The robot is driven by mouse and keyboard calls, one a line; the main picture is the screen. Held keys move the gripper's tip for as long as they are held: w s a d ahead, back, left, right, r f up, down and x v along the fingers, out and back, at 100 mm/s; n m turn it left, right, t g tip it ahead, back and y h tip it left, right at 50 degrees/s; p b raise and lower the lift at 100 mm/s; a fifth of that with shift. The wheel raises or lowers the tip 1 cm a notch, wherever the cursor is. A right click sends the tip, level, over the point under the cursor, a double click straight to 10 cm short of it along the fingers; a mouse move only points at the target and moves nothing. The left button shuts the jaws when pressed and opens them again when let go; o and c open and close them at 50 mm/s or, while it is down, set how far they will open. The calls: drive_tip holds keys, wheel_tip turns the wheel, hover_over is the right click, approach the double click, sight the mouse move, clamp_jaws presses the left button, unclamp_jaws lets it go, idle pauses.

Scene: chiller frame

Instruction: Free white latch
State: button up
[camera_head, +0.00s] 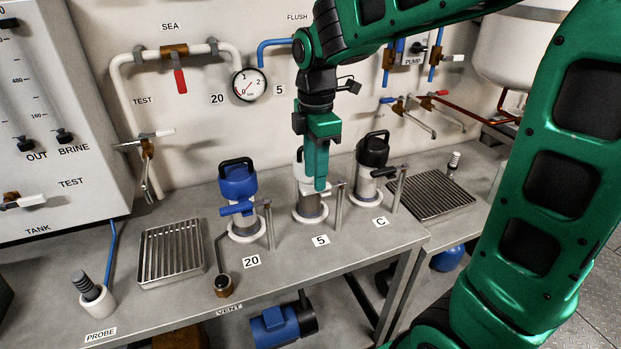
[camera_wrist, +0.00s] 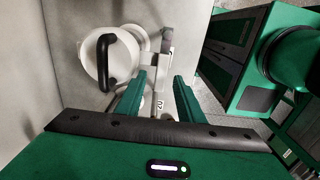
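The white filter housing (camera_head: 311,208) stands in the middle of the bench row, above the label 5. My gripper (camera_head: 320,186) points down in front of it and hides much of it, with the white latch mostly hidden behind the fingers. In the wrist view, the white housing top (camera_wrist: 126,62) with a black handle is left of the fingers. My gripper (camera_wrist: 160,80) is open there, with a gap between two green fingers. A pale part, perhaps the white latch (camera_wrist: 163,66), shows near the gap; I cannot tell whether a finger touches it.
A blue housing (camera_head: 238,184) with a blue latch (camera_head: 237,208) stands to the left. A black-topped housing (camera_head: 372,152) with a black latch (camera_head: 384,172) stands close on the right. A thin post (camera_head: 339,208) rises beside the white housing. Drain grates (camera_head: 172,250) and pipework flank the row.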

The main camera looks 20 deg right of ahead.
drive_tip(key=shift+f, duration=1.1)
clamp_jaws()
drive_tip(key=shift+a, duration=0.15)
drive_tip(key=shift+s, duration=0.1)
